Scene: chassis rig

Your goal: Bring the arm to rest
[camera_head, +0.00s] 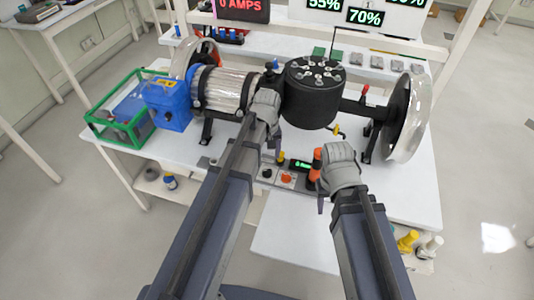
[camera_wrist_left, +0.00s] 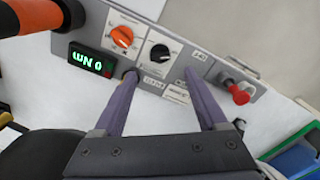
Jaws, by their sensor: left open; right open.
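My left gripper (camera_head: 274,140) is above the table, between the clear cylinder and the black drum, with its arm reaching up from the lower middle. In the left wrist view its two purple fingers (camera_wrist_left: 161,75) are apart with nothing between them. Their tips are over the lower edge of a grey control panel (camera_wrist_left: 150,84), near a black knob (camera_wrist_left: 160,52). I cannot tell whether they touch it. My right gripper (camera_head: 322,192) is at the table's front edge, right of the panel and beside an orange handle (camera_head: 316,164). Its fingers are mostly hidden by its wrist.
Behind my arms stand a black drum (camera_head: 313,97), a clear cylinder (camera_head: 225,90), a blue box (camera_head: 167,104) and a wheel (camera_head: 408,115). A green-framed bin (camera_head: 124,140) is at left.

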